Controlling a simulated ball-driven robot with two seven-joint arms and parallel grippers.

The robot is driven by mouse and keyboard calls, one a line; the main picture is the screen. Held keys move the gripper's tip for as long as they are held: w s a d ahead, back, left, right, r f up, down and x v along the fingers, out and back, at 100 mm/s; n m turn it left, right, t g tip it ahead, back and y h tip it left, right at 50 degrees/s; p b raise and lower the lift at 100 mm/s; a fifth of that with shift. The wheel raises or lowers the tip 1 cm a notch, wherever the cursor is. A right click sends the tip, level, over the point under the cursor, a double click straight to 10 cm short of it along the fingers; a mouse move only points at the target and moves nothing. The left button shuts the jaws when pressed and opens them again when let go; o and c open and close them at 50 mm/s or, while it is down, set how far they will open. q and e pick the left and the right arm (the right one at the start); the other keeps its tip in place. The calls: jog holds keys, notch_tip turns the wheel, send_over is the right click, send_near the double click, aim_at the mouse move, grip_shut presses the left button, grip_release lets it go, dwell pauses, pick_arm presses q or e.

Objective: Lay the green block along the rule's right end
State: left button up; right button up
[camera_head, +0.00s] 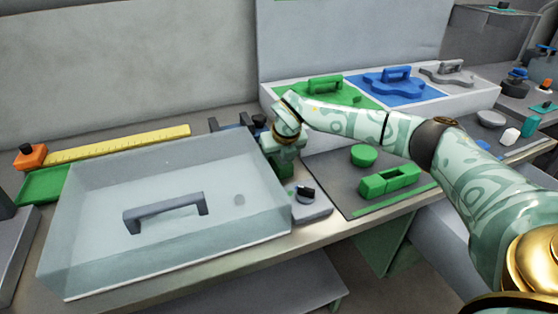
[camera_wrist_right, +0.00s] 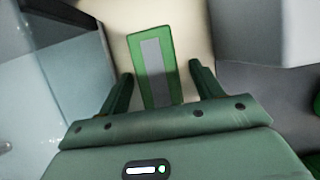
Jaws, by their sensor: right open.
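The yellow rule (camera_head: 120,143) lies at the back left of the bench, behind the clear box. Its right end is bare. My right gripper (camera_head: 280,165) points down just right of the box. In the right wrist view, a green block (camera_wrist_right: 152,65) with a grey strip along its top lies on the pale bench. My open right fingers (camera_wrist_right: 160,72) stand on either side of its near end, with gaps on both sides. In the head view, my right gripper mostly hides this spot. My left gripper is out of view.
The clear box (camera_head: 95,225) with a grey handle fills the front left. An orange block (camera_head: 30,155) is at the rule's left end. A dark mat (camera_head: 330,165) at right bears a green disc (camera_head: 363,155) and a green slotted piece (camera_head: 375,187). A grey device (camera_head: 308,207) stands nearby.

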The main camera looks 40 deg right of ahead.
jog(key=c, duration=1.3)
jog(key=shift+o, duration=0.2)
